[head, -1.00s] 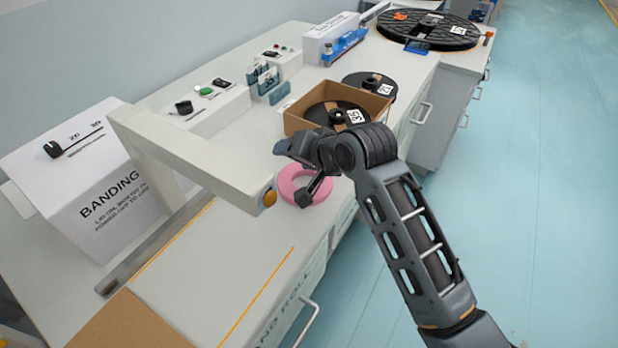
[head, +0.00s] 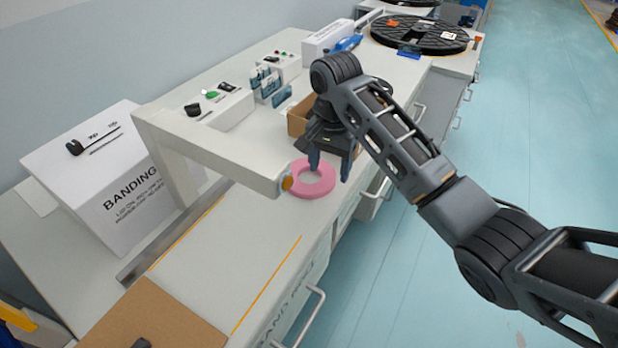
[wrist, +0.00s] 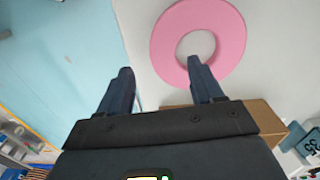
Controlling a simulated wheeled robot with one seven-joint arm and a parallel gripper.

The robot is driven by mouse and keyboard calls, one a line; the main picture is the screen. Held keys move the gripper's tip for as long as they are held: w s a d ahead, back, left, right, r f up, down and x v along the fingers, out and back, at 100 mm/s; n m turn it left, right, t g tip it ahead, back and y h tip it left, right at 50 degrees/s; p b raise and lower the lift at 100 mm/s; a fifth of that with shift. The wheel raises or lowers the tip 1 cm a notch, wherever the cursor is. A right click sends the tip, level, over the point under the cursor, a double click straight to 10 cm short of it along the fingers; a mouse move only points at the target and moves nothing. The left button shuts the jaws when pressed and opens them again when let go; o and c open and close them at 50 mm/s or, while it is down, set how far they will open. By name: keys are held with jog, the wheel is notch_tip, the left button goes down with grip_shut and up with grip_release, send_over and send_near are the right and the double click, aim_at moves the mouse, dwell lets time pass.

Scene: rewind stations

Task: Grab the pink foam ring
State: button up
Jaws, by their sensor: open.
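The pink foam ring (head: 312,180) lies flat on the white bench top, beside the end of the banding machine's arm. My gripper (head: 332,172) points down over the bench at the ring's far right side. Its jaws are open and empty. In the wrist view my gripper (wrist: 160,76) has its right fingertip over the ring's inner edge and its left fingertip outside the ring, toward the bench edge. I cannot tell the exact height of the fingertips.
The white banding machine arm (head: 205,150) overhangs the bench just left of the ring. A cardboard box (head: 298,117) stands behind my gripper. A large black reel (head: 420,36) lies at the far end. The bench in front of the ring is mostly clear.

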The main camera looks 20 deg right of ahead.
aim_at(327, 181)
jog(key=shift+w+a+f, duration=0.1)
jog(key=shift+a+f, duration=0.05)
jog(key=shift+f, duration=1.7)
jog(key=shift+c, duration=0.4)
jog(key=c, duration=1)
